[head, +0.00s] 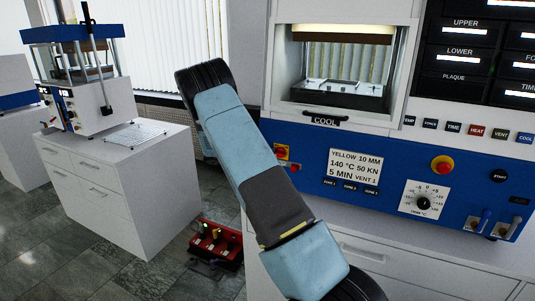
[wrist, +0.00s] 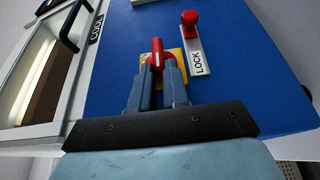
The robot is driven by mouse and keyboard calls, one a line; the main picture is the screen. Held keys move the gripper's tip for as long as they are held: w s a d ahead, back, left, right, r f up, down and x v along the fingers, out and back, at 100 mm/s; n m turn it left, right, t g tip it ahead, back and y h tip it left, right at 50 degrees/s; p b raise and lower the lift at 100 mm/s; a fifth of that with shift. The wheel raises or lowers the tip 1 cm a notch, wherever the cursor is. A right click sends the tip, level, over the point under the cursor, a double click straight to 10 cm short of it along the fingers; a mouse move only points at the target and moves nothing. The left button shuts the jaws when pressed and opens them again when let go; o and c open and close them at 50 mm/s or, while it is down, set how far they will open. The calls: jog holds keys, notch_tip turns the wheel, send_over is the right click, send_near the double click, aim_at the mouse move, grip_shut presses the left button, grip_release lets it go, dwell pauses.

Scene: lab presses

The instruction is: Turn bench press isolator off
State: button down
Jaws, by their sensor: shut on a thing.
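The isolator is a red rotary handle on a yellow plate (head: 282,152), on the blue front panel of the large press at right. In the wrist view the red handle (wrist: 157,55) stands upright in the picture, with a pale line along it. My gripper (wrist: 160,78) has its two fingers on either side of the handle's near part and is shut on it. The fingers partly cover the yellow plate. In the head view my arm crosses the middle, and the gripper is hidden behind it.
A red knob by a LOCK label (wrist: 190,20) sits right beside the isolator. The COOL door handle (head: 325,120) is above it. A red emergency button (head: 443,165) is farther right. A smaller press (head: 100,120) stands on a white cabinet at left. A red box (head: 215,243) lies on the floor.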

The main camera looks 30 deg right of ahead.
jog(key=shift+s+d+f, duration=0.25)
jog(key=shift+d, duration=0.15)
jog(key=c, duration=1.3)
grip_release()
jog(key=shift+w, duration=0.1)
jog(key=shift+c, duration=0.2)
jog(key=shift+o, duration=1.1)
jog(key=shift+d+r, duration=0.15)
jog(key=shift+w+a, duration=0.15)
jog(key=shift+a, duration=0.15)
jog(key=v, duration=1.3)
jog(key=shift+w+a, duration=0.25)
jog(key=shift+o, duration=0.3)
